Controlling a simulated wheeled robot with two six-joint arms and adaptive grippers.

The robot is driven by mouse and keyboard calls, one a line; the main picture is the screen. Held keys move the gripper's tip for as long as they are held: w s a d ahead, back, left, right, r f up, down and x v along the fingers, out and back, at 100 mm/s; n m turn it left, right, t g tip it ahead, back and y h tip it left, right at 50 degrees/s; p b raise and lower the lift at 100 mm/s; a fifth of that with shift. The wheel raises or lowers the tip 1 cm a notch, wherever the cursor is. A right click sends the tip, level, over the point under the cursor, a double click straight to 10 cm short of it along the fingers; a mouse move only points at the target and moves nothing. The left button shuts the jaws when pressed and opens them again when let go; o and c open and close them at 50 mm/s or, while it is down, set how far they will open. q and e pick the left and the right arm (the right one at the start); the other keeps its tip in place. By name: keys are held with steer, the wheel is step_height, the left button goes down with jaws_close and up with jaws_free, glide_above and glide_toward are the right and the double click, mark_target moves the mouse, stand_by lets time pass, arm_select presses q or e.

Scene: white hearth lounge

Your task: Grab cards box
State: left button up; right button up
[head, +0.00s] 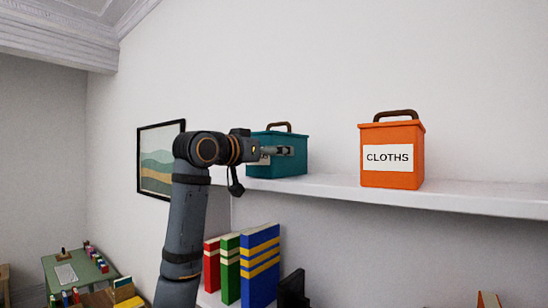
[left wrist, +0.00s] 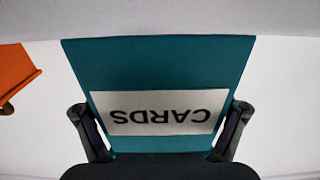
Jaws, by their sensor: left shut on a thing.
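The cards box (head: 285,168) is teal with a dark brown handle (head: 280,125) on its lid. It stands upright on the white wall shelf, left of the orange box. My left gripper (head: 283,151) reaches it from the left and is shut on it. In the left wrist view the cards box (left wrist: 160,60) fills the middle, with its white CARDS label upside down between the two fingers of my left gripper (left wrist: 160,110). My arm hides part of the label in the head view. My right gripper is not in view.
An orange CLOTHS box (head: 391,178) stands on the shelf (head: 460,196) to the right, with a clear gap between. Below are red, green and blue binders (head: 260,265). A framed picture (head: 160,160) hangs behind my arm. A green table (head: 80,268) is at lower left.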

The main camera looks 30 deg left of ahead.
arm_select(q)
steer(key=r, duration=0.9)
steer(key=shift+s+d+r+b, duration=0.1)
steer(key=shift+d+r+b, duration=0.1)
steer(key=shift+r+b, duration=0.15)
steer(key=shift+a+r, duration=0.1)
steer(key=shift+a, duration=0.05)
